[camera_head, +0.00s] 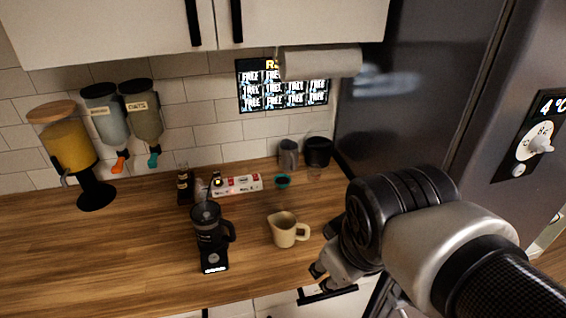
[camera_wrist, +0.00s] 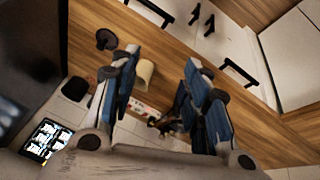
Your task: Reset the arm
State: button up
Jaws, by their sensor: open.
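My gripper (camera_head: 325,279) is in the head view at the lower right, in front of the counter's front edge and right of the cream pitcher. In the wrist view my gripper (camera_wrist: 166,70) shows two fingers spread wide with nothing held between them. The cream pitcher (camera_head: 284,231) stands upright on the counter, apart from my gripper; it also shows in the wrist view (camera_wrist: 145,74), beside the left finger. My arm comes in from the lower right of the head view.
A black coffee grinder (camera_head: 209,236) stands on the wooden counter (camera_head: 130,240). Dispensers (camera_head: 68,145) are on the left. The fridge (camera_head: 415,100) is at the right. The counter's left part is clear.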

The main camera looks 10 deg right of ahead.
jog(key=s+m, duration=0.1)
jog(key=s+a+m, duration=0.1)
jog(key=s, duration=0.1)
jog(key=s+m, duration=0.1)
jog(key=m, duration=0.1)
jog(key=shift+s+a+f+y, duration=0.25)
jog(key=shift+a+f+y, duration=0.15)
dwell(0.8)
